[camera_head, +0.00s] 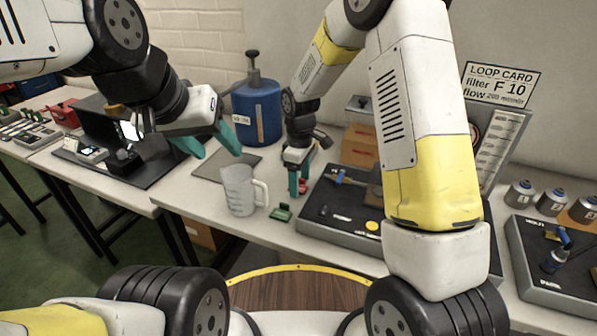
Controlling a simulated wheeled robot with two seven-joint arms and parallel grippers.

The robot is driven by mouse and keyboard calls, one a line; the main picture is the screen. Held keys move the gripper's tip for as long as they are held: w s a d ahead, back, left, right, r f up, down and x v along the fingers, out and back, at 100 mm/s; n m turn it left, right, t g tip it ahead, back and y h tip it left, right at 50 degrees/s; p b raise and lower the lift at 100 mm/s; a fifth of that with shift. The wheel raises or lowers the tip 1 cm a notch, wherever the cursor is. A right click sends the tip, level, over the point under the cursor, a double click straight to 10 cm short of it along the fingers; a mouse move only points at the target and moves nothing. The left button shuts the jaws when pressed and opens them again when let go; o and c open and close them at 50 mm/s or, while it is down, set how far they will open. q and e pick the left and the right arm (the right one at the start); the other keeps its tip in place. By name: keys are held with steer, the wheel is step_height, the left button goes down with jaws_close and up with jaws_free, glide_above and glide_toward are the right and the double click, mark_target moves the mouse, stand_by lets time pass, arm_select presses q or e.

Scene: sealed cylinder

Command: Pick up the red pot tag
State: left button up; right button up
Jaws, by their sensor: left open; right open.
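A small red piece (302,188), which looks like the red pot tag, is on the table beside the fingers of my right gripper (298,183). The fingers partly cover it. My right gripper points down with its teal fingers apart, and I cannot tell whether the red piece lies between them. My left gripper (212,150) is open and empty, above the table to the left, between the dark device and the clear jug.
A clear jug (239,190) and a small green piece (281,212) stand near the table's front edge. A blue canister (257,112) is behind. A dark panel with a yellow button (372,226) lies right. Orange boxes (358,147) stand behind it.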

steer(key=c, duration=1.4)
